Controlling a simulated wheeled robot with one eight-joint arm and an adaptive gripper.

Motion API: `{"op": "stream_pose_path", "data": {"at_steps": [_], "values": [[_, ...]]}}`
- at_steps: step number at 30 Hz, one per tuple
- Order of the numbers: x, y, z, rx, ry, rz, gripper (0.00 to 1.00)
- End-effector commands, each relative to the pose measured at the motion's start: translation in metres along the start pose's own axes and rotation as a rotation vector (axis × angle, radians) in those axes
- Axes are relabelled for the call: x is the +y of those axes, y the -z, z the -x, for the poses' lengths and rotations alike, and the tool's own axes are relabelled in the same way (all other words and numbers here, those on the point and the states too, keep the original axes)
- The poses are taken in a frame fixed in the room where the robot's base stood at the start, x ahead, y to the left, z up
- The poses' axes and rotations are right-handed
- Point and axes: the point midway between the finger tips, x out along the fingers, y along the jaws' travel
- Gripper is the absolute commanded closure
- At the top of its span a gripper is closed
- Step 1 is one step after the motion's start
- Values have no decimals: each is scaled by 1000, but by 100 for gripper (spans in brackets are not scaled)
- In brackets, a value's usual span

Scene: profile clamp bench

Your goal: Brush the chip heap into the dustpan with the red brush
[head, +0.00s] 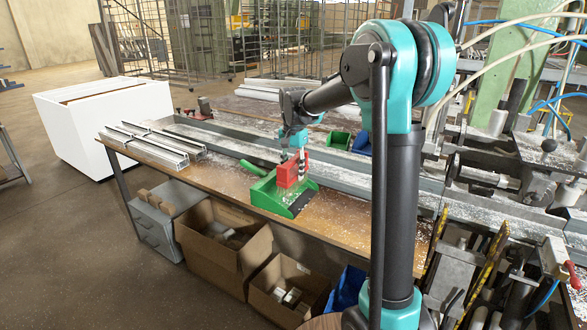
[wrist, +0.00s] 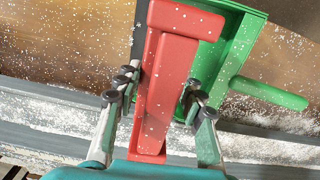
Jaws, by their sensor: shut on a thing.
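The red brush (head: 289,174) is held in my gripper (head: 294,158), over the green dustpan (head: 263,197) on the wooden bench. In the wrist view the red brush (wrist: 165,80) lies between the two fingers of my gripper (wrist: 158,98), and both fingers press its sides. The dustpan (wrist: 236,45) is under and beside the brush, with its green handle (wrist: 268,92) pointing right. Its dark lip (head: 302,203) faces right in the head view. White chips speckle the brush, pan and bench. I cannot make out a distinct heap; brush and gripper hide part of the pan.
A metal rail (head: 235,150) strewn with chips runs behind the dustpan. Aluminium profiles (head: 150,147) lie at the bench's left end. A green bin (head: 338,139) stands behind. Cardboard boxes (head: 222,240) sit below the front edge. Machinery crowds the right.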

Motion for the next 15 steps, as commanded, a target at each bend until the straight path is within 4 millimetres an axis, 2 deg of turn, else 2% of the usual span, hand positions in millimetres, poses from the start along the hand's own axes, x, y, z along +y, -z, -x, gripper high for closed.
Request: {"op": "stream_pose_path", "data": {"at_steps": [4,15], "values": [[2,0,-27,0,0,-1,90],[78,0,-28,0,0,-3,90]]}}
